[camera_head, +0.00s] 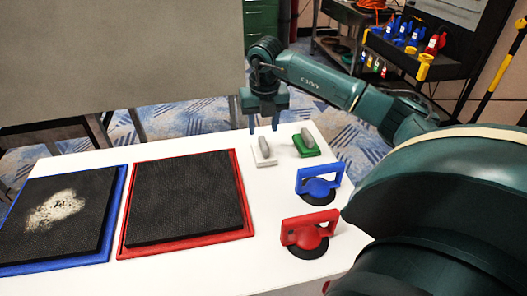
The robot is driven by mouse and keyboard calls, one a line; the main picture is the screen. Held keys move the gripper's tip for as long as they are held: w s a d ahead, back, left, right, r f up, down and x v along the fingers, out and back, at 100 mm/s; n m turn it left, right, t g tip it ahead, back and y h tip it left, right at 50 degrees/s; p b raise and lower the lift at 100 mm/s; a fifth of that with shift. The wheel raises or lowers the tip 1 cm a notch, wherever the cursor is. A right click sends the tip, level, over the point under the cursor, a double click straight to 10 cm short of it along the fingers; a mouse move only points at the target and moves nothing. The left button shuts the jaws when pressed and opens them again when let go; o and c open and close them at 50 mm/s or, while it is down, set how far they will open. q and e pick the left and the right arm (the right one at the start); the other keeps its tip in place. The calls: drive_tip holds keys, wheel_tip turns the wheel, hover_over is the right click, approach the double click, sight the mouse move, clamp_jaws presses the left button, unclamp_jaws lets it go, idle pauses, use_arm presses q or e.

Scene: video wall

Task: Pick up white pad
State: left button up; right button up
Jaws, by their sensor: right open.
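The white pad (264,156) lies on the white table (270,210) near its far edge, with a grey handle on top. My right gripper (265,128) hangs just beyond and above the white pad, fingers pointing down, open and empty. It looks apart from the pad. My left gripper does not show.
A green pad (306,150) with a grey handle sits just right of the white one. Blue (318,182) and red (310,230) suction holders stand nearer. Black panels in a red frame (184,254) and a blue frame (50,268) fill the left.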

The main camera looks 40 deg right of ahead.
sight(264, 143)
drive_tip(key=shift+w+d+f, duration=0.1)
drive_tip(key=shift+d+f, duration=0.05)
drive_tip(key=shift+f, duration=3.05)
drive_tip(key=shift+c, duration=0.2)
clamp_jaws()
